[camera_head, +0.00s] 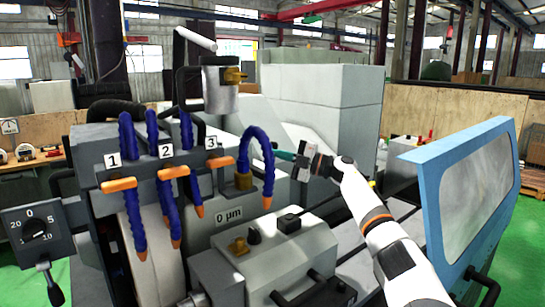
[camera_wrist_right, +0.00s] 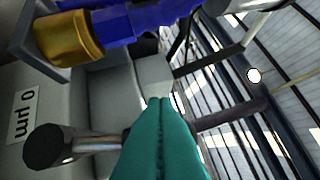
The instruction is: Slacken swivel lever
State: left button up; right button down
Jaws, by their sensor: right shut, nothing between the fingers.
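My right gripper (camera_head: 283,156) comes in from the right in the head view, its teal fingers pointing left just beside a blue hose. In the wrist view its fingers (camera_wrist_right: 160,102) are pressed together with nothing between them. A dark round-ended lever (camera_wrist_right: 48,147) lies left of the fingers there, its grey rod running toward them. Another dark rod (camera_wrist_right: 235,112) shows on their right; I cannot tell whether the two join behind the fingers. I cannot tell for sure which part is the swivel lever, or whether the fingers touch it. My left gripper is out of view.
Blue hoses with orange handles (camera_head: 173,172) hang over the grinding wheel. The curved hose (camera_head: 266,150) with its brass fitting (camera_head: 243,181) is close to my fingers. A control box with black knobs (camera_head: 288,223) stands in front. A blue-framed guard (camera_head: 470,190) stands at right.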

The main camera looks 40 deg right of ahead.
jog(key=shift+s+d+f+m+t+b, duration=0.1)
jog(key=shift+d+f+m+t+b, duration=0.15)
jog(key=shift+d+m+t, duration=0.45)
jog(key=shift+d+f+m+t+b, duration=0.2)
jog(key=shift+d+m+t, duration=0.2)
jog(key=shift+m, duration=0.6)
jog(key=b+v, duration=0.4)
jog(key=v, duration=0.3)
jog(key=shift+s, duration=0.25)
jog(key=shift+d, duration=0.1)
jog(key=shift+f, duration=0.1)
